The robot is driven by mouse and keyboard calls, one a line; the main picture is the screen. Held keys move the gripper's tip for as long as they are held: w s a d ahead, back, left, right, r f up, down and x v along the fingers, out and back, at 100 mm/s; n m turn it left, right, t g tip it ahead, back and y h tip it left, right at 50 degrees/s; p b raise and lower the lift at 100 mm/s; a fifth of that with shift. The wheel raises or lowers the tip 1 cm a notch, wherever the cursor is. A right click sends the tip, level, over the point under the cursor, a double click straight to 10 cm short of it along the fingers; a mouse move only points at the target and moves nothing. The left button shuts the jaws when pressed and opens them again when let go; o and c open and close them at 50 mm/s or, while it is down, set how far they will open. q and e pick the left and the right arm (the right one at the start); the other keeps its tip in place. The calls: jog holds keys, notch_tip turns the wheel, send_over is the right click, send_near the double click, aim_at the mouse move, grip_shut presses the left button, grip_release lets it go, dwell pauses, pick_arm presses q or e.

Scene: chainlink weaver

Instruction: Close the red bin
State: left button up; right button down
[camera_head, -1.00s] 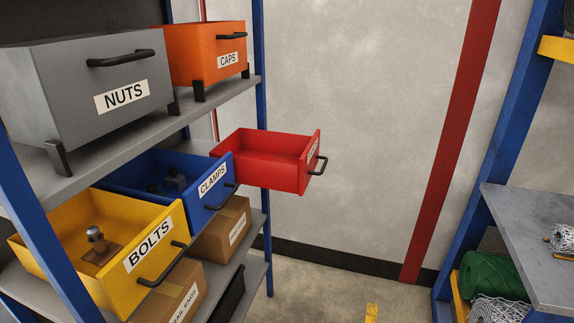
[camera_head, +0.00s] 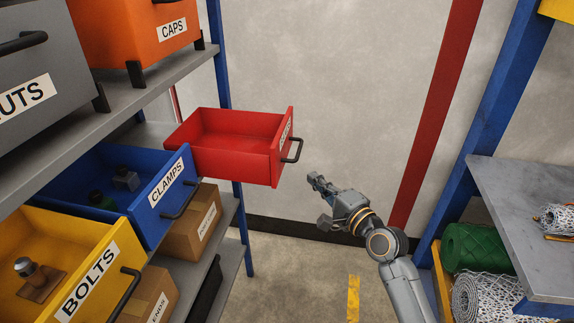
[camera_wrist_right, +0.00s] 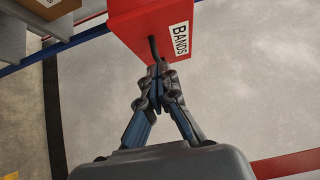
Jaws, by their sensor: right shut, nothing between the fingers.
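The red bin (camera_head: 235,140) is pulled out from the shelf like a drawer and looks empty inside. Its front carries a white label, which reads BANDS in the right wrist view (camera_wrist_right: 160,22), and a dark handle (camera_head: 293,150). My right gripper (camera_head: 316,198) is shut and empty, to the right of the bin's front and a little lower. In the right wrist view the shut fingertips (camera_wrist_right: 160,72) appear in front of the handle (camera_wrist_right: 154,48); I cannot tell whether they touch it. My left gripper is not in view.
A blue CLAMPS bin (camera_head: 152,218) and a yellow BOLTS bin (camera_head: 98,265), both also pulled out, stand nearer on the left. An orange CAPS bin (camera_head: 195,30) sits on the shelf above. A grey shelf (camera_head: 510,215) stands at right. Open floor (camera_head: 300,285) lies between.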

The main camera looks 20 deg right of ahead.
jog(key=w+a, duration=0.1)
jog(key=w, duration=0.1)
jog(key=w+a+p, duration=0.1)
jog(key=w, duration=0.1)
jog(key=w+a, duration=0.1)
jog(key=w, duration=0.2)
jog(key=shift+a+p, duration=0.1)
jog(key=shift+p, duration=0.2)
jog(key=shift+w+a+f, duration=0.1)
jog(key=shift+w+a, duration=0.2)
jog(key=shift+a, duration=0.2)
